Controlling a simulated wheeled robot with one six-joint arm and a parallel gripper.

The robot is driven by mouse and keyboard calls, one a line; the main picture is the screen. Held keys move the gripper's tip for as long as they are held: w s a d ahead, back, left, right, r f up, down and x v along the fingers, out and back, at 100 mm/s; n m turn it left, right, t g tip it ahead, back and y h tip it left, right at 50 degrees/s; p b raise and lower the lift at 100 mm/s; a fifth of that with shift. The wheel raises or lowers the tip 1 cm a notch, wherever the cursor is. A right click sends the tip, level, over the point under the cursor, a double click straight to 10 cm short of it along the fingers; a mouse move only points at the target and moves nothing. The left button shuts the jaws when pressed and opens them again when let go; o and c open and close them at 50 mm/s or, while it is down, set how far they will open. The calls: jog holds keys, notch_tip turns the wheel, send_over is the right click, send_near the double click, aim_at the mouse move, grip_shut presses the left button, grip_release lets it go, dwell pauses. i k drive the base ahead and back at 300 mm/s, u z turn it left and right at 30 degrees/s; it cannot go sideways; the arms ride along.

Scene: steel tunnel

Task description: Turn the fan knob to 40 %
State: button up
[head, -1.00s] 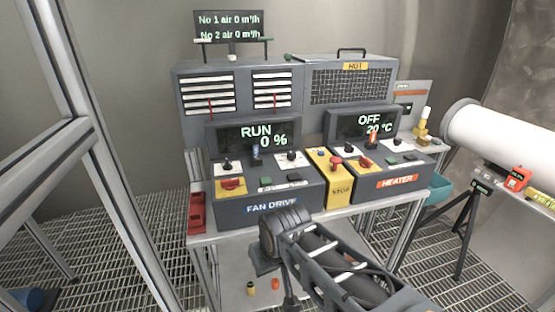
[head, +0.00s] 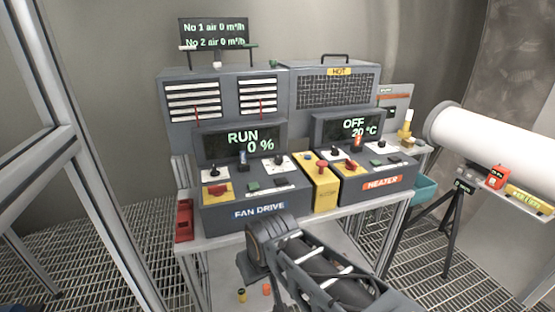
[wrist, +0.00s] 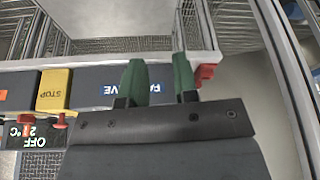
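The fan drive box (head: 256,195) stands on the bench with its display (head: 243,141) reading RUN 0 %. Its sloped face has a black knob (head: 214,173) on a white plate at left, another black knob (head: 279,161) on a white plate at right, and a red handle (head: 216,190) on a yellow plate. I cannot tell which is the fan knob. In the wrist view, upside down, the green fingers of my gripper (wrist: 158,68) are apart and empty, overlapping the blue fan label (wrist: 125,89). The fan knobs are hidden there. In the head view my fingers are hidden.
Right of the fan drive are a yellow stop box (head: 320,190) with a red button and the heater box (head: 375,183), display OFF 20 °C. A red holder (head: 184,222) sits at the bench's left end. A metal frame (head: 70,150) stands at left; a white duct (head: 490,140) at right.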

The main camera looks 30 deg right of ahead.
aim_at(279, 161)
jog(key=u, duration=0.55)
jog(key=k, duration=1.25)
jog(key=z, duration=0.1)
jog(key=i, duration=0.55)
jog(key=z, duration=1)
jog(key=i, duration=0.75)
jog(key=z, duration=0.05)
